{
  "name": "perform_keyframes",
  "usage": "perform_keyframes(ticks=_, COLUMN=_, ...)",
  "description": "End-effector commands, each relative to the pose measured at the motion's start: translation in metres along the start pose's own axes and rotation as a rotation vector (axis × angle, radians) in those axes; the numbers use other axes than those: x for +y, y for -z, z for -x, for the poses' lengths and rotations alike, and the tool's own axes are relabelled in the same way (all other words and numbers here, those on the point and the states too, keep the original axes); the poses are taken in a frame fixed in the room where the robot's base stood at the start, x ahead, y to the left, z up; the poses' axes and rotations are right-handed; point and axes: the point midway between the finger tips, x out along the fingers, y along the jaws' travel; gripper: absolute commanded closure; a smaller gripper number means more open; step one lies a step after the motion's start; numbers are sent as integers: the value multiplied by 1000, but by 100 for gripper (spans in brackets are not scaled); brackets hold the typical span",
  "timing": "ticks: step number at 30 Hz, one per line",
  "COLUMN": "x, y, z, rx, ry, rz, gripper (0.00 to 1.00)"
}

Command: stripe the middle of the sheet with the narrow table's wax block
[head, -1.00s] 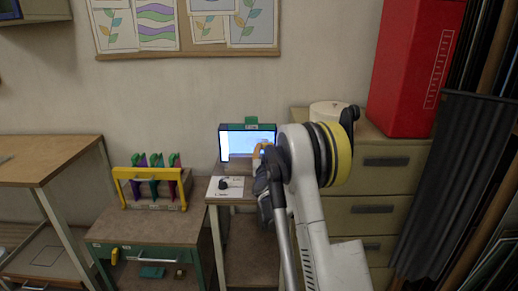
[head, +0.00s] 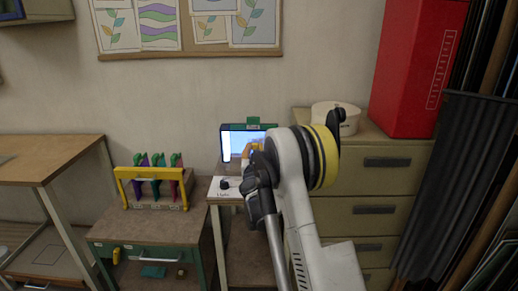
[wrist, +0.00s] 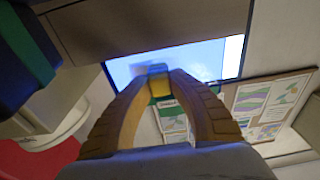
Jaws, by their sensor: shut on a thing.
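The lit pale-blue sheet (head: 237,142) stands upright in a dark frame on the narrow table (head: 223,201), with a green clamp (head: 253,122) on the frame's top. My gripper (head: 248,151) is in front of the sheet, hiding its right and lower parts. In the wrist view the sheet (wrist: 205,58) lies beyond my gripper (wrist: 160,85), whose yellow fingers are shut on a small wax block (wrist: 158,73), dark teal with a yellow part between the fingertips. The block overlaps the sheet there; I cannot tell if they touch. A faint darker patch shows on the sheet, mark or shadow unclear.
A white card with a black item (head: 228,185) lies on the narrow table's left. A low cabinet (head: 150,226) with a yellow rack (head: 122,174) stands to the left. A drawer unit (head: 387,178) with a white round container (head: 336,117) stands to the right, below a red box (head: 412,70).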

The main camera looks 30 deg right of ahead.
Motion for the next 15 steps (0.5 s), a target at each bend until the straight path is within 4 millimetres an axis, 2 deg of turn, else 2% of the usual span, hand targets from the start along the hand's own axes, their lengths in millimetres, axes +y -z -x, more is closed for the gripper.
perform_keyframes(ticks=6, x=-22, y=0, z=1, rx=0, ry=2, rz=1, gripper=100)
perform_keyframes(ticks=15, x=-36, y=0, z=1, rx=-1, ry=2, rz=0, gripper=100)
